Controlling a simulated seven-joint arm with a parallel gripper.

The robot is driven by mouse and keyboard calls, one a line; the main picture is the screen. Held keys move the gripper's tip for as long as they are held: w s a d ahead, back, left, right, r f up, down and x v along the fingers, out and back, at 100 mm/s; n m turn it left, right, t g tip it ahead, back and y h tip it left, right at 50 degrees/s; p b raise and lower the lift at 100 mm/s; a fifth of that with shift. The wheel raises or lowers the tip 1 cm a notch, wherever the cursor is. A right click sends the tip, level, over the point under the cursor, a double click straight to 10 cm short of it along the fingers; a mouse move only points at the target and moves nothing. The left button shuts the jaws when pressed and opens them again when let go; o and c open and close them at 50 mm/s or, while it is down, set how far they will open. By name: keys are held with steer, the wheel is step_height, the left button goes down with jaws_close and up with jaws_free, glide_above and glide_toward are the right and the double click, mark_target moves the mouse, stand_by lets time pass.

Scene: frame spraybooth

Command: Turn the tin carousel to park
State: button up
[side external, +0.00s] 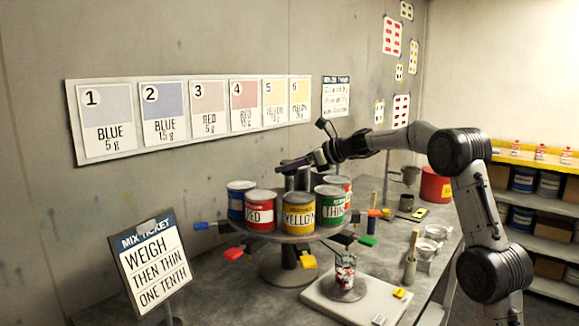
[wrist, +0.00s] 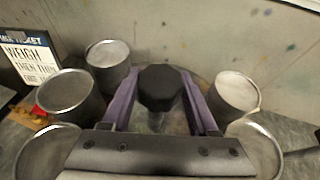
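The tin carousel (side external: 283,237) is a round grey turntable on a pedestal. It carries a blue tin (side external: 238,203), a red tin (side external: 261,212), a yellow tin (side external: 299,214), a green THIN tin (side external: 330,208) and a partly hidden tin (side external: 338,184). Coloured tabs stick out around its rim, with red (side external: 234,253) and yellow (side external: 308,260) toward the front. My gripper (side external: 298,165) is above the carousel's centre. In the wrist view its purple fingers (wrist: 160,80) stand either side of a dark faceted knob (wrist: 159,89), seemingly with narrow gaps. Contact is unclear.
The mix ticket sign (side external: 148,262) is at left. Tools and small dishes (side external: 428,246) lie at right. Grey tins (wrist: 70,93) stand close around my gripper.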

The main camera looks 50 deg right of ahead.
jaws_close()
steer(key=shift+h, duration=0.3)
steer(key=shift+a+m+h, duration=0.1)
steer(key=shift+m+h, duration=0.6)
steer(key=shift+m, duration=0.1)
steer(key=shift+m+h, duration=1.6)
steer(key=shift+h, duration=0.2)
steer(key=o, duration=0.7)
jaws_free()
